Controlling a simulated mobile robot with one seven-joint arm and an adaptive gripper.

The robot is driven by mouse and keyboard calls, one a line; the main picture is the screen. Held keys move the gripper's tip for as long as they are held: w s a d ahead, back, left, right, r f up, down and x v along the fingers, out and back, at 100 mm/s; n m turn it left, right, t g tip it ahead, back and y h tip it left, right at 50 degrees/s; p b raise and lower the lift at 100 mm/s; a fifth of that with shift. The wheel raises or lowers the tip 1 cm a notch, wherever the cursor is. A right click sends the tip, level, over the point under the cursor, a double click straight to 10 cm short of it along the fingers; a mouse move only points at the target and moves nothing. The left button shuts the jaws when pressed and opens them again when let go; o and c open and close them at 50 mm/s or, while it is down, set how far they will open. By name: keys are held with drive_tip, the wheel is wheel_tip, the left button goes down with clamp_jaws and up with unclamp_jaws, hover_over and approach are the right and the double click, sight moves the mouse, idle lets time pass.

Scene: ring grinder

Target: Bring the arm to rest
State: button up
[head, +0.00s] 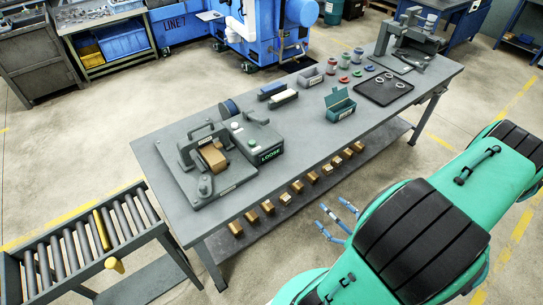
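My gripper (333,214) shows in the head view at the lower middle, in front of the workbench's near edge. Its bluish fingers are spread apart with nothing visible between them. The rest of the gripper is hidden behind my green and black arm, which fills the lower right. The gripper appears clear of the workbench (330,130) in the picture; its exact distance cannot be told.
A fixture (180,185) with a brown block and a sign reading LOOSE stands on the workbench's left. Bins, small rings, a black tray (371,97) and a press (402,45) lie farther right. Several brown blocks line the lower shelf. A roller conveyor (70,250) stands left.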

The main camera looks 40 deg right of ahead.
drive_tip(key=shift+w, duration=0.25)
drive_tip(key=w, duration=0.9)
drive_tip(key=shift+w+b, duration=0.25)
drive_tip(key=shift+b, duration=0.05)
idle(0.3)
drive_tip(key=shift+s, duration=0.2)
idle(1.2)
drive_tip(key=s, duration=0.9)
drive_tip(key=shift+s+p, duration=0.25)
drive_tip(key=shift+p, duration=0.05)
idle(0.3)
idle(0.7)
